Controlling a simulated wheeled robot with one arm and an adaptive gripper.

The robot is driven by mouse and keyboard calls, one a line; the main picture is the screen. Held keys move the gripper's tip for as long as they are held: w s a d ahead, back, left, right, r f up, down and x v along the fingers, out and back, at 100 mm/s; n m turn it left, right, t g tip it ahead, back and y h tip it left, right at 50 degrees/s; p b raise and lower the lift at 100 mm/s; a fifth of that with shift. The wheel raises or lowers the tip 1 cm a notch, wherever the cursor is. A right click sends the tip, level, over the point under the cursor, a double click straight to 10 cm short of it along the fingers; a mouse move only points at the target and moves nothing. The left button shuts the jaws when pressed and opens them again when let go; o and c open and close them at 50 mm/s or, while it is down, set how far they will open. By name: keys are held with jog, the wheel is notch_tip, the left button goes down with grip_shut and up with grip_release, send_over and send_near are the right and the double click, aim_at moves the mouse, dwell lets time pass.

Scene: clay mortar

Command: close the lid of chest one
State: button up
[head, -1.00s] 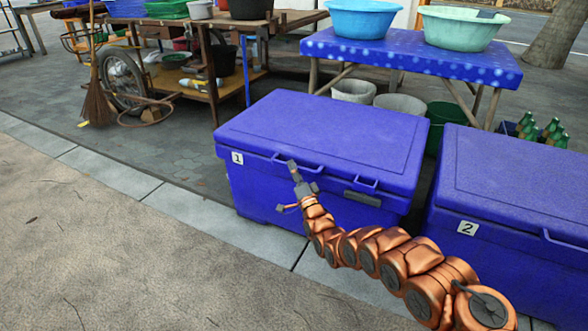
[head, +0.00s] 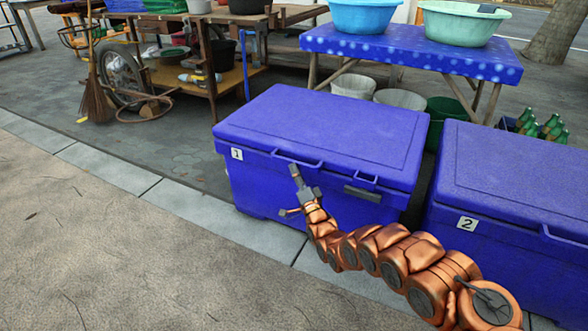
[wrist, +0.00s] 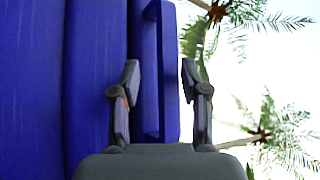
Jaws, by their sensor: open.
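Chest one (head: 270,190) is a blue cooler box with a white "1" label on its front left. Its blue lid (head: 320,135) lies flat over the box and looks shut; no gap shows along its front edge. My gripper (head: 290,190) is at the front of the chest, near the left front handle, with its fingers apart. In the wrist view my gripper (wrist: 160,80) is open, and a blue handle bar (wrist: 165,70) shows between and beyond the fingers. I cannot tell whether a finger touches the chest.
Chest two (head: 510,230), also blue with a shut lid, stands close on the right. A blue table (head: 400,60) with basins is behind. A wooden cart (head: 190,80) and broom (head: 95,90) stand back left. The pavement (head: 110,250) in front left is clear.

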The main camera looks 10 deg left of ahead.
jog(key=v, duration=0.9)
jog(key=shift+f, duration=0.25)
jog(key=shift+s+d, duration=0.1)
jog(key=shift+s, duration=0.05)
